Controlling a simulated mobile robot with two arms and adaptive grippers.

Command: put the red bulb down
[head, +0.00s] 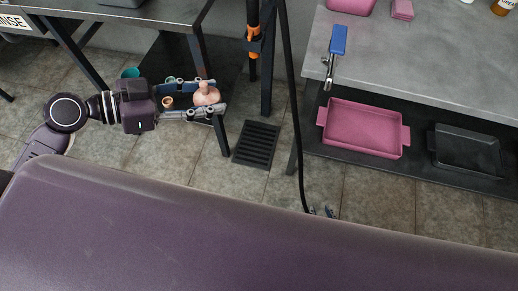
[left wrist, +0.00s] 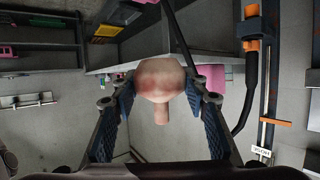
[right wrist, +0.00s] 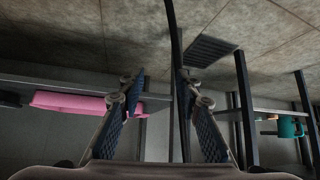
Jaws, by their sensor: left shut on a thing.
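The red bulb, pinkish with a rounded body and a short neck, shows in the head view (head: 206,95) and in the left wrist view (left wrist: 162,82). My left gripper (head: 217,96) is shut on it, one finger on each side. It holds the bulb in the air beside the dark table at the left, above its lower shelf or the floor. My right gripper (right wrist: 160,78) is open, with nothing between its fingers in the right wrist view. In the head view only small parts, perhaps its fingertips, show at the lower edge of the floor.
A grey worktop (head: 420,55) at the right carries a blue-handled tool (head: 338,40) and pink items. A pink tray (head: 362,128) and a black tray (head: 468,150) lie on its lower shelf. A dark table (head: 165,12) stands at the left. A floor drain (head: 256,143) lies between them.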

